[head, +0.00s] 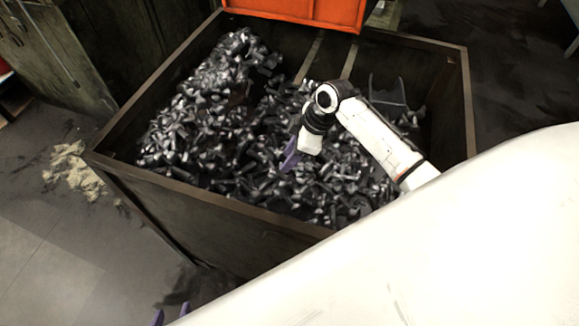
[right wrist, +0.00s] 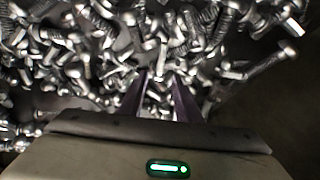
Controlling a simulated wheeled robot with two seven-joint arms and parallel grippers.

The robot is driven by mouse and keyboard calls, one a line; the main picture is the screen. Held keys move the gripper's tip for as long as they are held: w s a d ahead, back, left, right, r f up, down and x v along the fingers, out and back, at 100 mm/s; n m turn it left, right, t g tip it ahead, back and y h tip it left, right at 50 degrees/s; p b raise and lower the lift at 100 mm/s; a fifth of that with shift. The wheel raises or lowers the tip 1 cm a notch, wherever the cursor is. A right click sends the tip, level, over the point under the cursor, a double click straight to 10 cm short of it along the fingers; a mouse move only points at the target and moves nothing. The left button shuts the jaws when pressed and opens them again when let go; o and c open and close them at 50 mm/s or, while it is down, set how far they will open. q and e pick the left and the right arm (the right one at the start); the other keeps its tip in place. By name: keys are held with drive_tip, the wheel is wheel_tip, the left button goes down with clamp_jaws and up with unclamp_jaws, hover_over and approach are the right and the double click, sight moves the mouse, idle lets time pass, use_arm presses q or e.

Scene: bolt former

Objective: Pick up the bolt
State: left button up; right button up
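Many loose metal bolts (head: 215,125) lie heaped in a large dark bin; none stands out as a single one. They fill the upper part of the right wrist view (right wrist: 150,45). My right gripper (head: 289,160) is over the heap inside the bin, its purple fingers pointing down into the bolts. In the right wrist view its fingers (right wrist: 160,80) are apart, with bolts showing close to the tips; I see none clamped. My left gripper (head: 171,315) shows only as two separated purple fingertips at the bottom edge, outside the bin.
The bin (head: 215,205) has high brown-rimmed walls around my right arm. An orange container (head: 300,10) is at its far edge. A pale debris patch (head: 75,170) lies on the floor at left. My white arm covers the lower right.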

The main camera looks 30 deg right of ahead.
drive_tip(key=shift+x, duration=1.1)
clamp_jaws()
